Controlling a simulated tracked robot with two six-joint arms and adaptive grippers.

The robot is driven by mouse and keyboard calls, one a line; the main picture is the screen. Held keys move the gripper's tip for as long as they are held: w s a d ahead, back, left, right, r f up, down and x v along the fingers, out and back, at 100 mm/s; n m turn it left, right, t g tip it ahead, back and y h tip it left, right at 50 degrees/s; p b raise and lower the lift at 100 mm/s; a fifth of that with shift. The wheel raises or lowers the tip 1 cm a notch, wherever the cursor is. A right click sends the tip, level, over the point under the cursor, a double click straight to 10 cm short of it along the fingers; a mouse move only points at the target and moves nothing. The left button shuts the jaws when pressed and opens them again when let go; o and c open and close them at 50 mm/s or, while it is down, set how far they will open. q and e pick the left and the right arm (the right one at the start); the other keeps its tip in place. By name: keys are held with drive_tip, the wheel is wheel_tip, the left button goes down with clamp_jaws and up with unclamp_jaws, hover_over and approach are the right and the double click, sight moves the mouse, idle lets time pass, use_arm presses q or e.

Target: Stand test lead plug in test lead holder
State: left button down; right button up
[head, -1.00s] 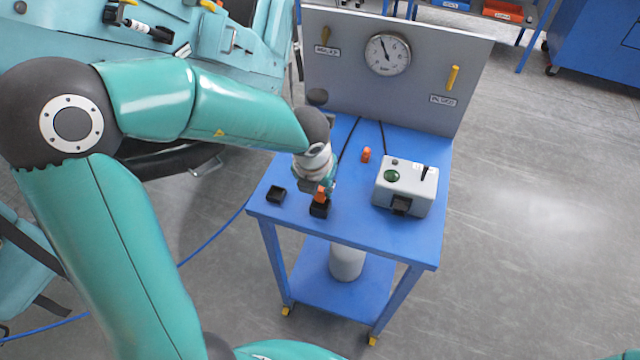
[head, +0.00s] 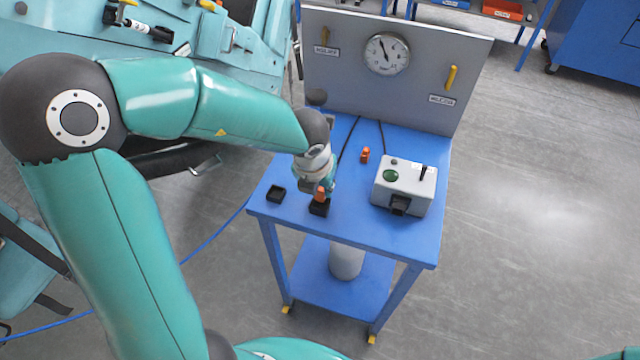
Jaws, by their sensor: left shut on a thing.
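My left gripper (head: 325,188) points down over the blue cart and is shut on an orange test lead plug (head: 319,194). The plug is upright, right at a black square holder (head: 319,208). Its lower end is hidden, so I cannot tell whether it sits inside or just above the holder. A second black square holder (head: 276,194) is empty, to the left. Another orange plug (head: 365,155) stands behind, to the right. I cannot tell which holder is the test lead holder. My right gripper is out of view.
A grey box with a green button (head: 404,186) stands on the blue cart top (head: 350,225), right of the gripper. A grey panel with a round gauge (head: 387,54) rises at the back. Black cables run down from the panel. The front of the cart top is clear.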

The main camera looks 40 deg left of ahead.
use_arm(q)
drive_tip(key=shift+p, duration=0.7)
idle(0.8)
drive_tip(key=shift+f+b, duration=0.95)
drive_tip(key=shift+f, duration=0.6)
idle(0.6)
drive_tip(key=c, duration=0.9)
unclamp_jaws()
drive_tip(key=shift+o, duration=0.2)
drive_tip(key=shift+r, duration=0.15)
drive_tip(key=v, duration=1.1)
drive_tip(key=shift+r, duration=0.35)
drive_tip(key=shift+s, duration=0.1)
drive_tip(key=shift+s+f, duration=0.1)
